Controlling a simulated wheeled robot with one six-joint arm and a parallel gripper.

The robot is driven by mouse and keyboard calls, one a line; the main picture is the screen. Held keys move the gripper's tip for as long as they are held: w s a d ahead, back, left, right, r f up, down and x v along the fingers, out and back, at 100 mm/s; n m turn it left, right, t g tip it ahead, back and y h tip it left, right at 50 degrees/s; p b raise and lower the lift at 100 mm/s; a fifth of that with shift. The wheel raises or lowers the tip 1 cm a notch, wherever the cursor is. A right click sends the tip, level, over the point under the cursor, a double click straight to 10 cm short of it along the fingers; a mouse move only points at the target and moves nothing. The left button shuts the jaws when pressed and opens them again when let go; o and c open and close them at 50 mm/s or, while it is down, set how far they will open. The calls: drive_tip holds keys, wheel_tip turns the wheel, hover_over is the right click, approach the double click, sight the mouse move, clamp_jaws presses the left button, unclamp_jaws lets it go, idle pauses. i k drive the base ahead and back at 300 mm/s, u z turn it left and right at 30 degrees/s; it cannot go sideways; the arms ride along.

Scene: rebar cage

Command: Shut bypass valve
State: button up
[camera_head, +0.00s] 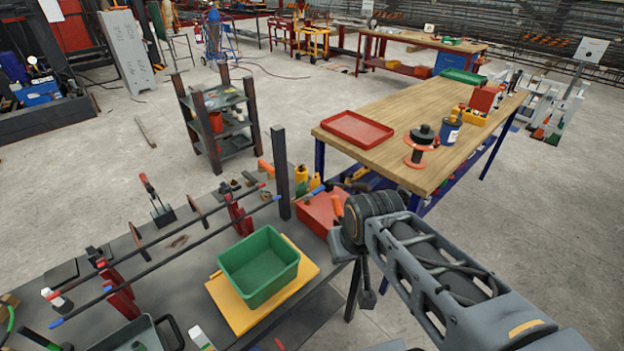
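I cannot make out a bypass valve anywhere in the head view. My arm (430,270) reaches in from the lower right, and its dark round joint (372,218) is in front of the near bench's right end. I cannot make out any gripper fingers beyond that joint, so the gripper and whatever it faces are hidden or out of view. A red-handled upright lever (149,187) stands on a dark block on the near bench, at left; it looks like a clamp.
The near bench (190,272) carries long bars on red supports, a green bin (259,267) on a yellow board (229,304), and a red box (318,214). A wooden table (440,112) with a red tray (357,129) stands at right. Bare floor (290,100) lies beyond a dark shelf rack (217,125).

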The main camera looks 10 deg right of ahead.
sight(318, 190)
drive_tip(key=i, duration=0.1)
drive_tip(key=z, duration=0.05)
drive_tip(key=k, duration=1.25)
drive_tip(key=z, duration=0.6)
drive_tip(key=i, duration=1.35)
drive_tip(key=u, duration=0.6)
drive_tip(key=i, duration=0.35)
drive_tip(key=u, duration=0.4)
